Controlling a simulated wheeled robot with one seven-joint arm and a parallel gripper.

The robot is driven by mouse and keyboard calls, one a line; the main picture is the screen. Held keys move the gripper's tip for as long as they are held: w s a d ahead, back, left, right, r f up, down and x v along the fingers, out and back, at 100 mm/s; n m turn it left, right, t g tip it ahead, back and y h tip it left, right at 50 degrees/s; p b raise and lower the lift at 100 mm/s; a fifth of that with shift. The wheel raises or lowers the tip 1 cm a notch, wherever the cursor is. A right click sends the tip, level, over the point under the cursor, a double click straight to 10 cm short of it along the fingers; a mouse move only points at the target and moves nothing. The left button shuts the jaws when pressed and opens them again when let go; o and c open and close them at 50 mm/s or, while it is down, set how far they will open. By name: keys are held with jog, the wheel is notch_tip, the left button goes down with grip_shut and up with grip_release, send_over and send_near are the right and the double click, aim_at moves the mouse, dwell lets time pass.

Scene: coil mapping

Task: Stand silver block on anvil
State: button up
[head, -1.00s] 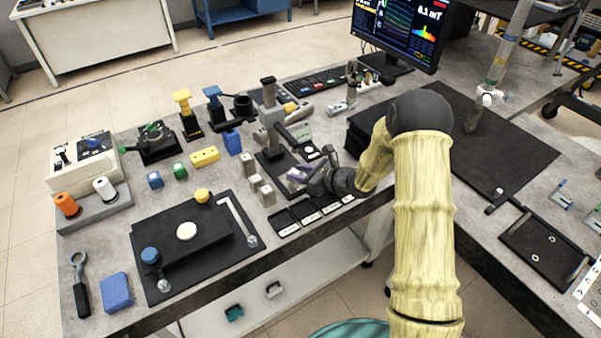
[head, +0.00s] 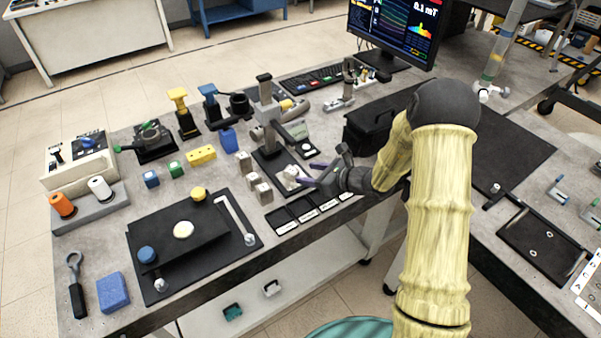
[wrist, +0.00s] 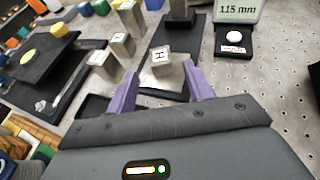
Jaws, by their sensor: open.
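A silver block marked H (wrist: 160,60) stands upright on the black base of the gauge stand (head: 268,115). It also shows in the head view (head: 290,173). Whether it rests on a separate anvil is hard to tell, as the silver surfaces merge. My gripper (wrist: 162,82) is open, its purple fingers on the near left and right of the block, apart from it. In the head view my gripper (head: 306,174) is just right of the block. Several other silver pieces, such as a lettered block (wrist: 103,60), stand left of the stand.
Black labelled trays (head: 303,208) lie in front of the stand along the table edge. A readout (wrist: 236,10) with a white button pad (wrist: 233,38) is behind right. A black platform (head: 160,240) is at left. A black box (head: 370,132) stands right of the stand.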

jog(key=v, duration=0.7)
jog(key=shift+a, duration=0.1)
jog(key=s+n+g+h, duration=0.3)
jog(key=s+n+g, duration=0.4)
jog(key=s+n, duration=0.55)
jog(key=s+d+r+n+t+h, duration=0.2)
jog(key=s+d+r+n+h, duration=0.3)
jog(key=s+d+n+h, duration=0.3)
jog(key=n, duration=0.4)
jog(key=shift+s+r, duration=0.2)
jog(key=shift+s, duration=0.1)
jog(key=shift+d, duration=0.1)
